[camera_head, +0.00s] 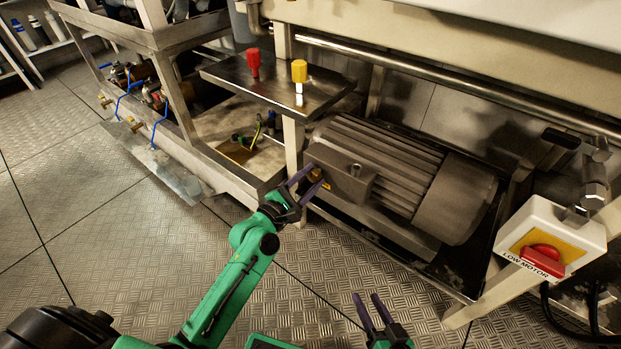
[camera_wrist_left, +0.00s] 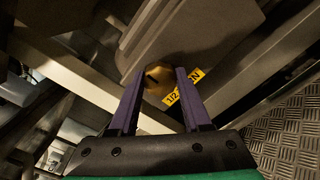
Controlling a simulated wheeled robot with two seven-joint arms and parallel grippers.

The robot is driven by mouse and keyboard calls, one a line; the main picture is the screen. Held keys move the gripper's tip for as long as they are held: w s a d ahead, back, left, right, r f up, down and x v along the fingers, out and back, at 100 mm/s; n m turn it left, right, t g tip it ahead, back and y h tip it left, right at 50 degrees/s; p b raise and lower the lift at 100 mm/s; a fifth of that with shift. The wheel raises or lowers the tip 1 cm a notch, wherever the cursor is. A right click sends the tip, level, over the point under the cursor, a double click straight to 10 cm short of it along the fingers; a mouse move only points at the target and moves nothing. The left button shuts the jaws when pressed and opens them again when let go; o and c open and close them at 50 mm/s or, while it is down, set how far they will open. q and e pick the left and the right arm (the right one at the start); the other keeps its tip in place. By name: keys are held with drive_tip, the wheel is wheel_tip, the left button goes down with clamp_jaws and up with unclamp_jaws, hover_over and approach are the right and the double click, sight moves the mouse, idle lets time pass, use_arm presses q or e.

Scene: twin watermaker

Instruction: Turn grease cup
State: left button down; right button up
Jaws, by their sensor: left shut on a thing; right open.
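The grease cup (camera_wrist_left: 157,84) is a brass-coloured cap with a dark slot, on the end of the grey motor (camera_head: 385,170). In the head view a small brass bit of the cup (camera_head: 315,175) shows at the motor's near left end. My left gripper (camera_head: 306,180) is at the cup. In the left wrist view its two purple fingers (camera_wrist_left: 158,88) lie on either side of the cup and are shut on it. My right gripper (camera_head: 373,309) is open and empty, low over the floor at the bottom of the head view.
A yellow label (camera_wrist_left: 185,88) is beside the cup, partly hidden by a finger. A metal shelf (camera_head: 225,72) with a red and a yellow knob stands above and left of the motor. A white LOW MOTOR switch box (camera_head: 520,225) is at right. Patterned floor (camera_head: 130,230) lies open at left.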

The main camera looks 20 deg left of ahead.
use_arm(q)
drive_tip(key=shift+m, duration=0.4)
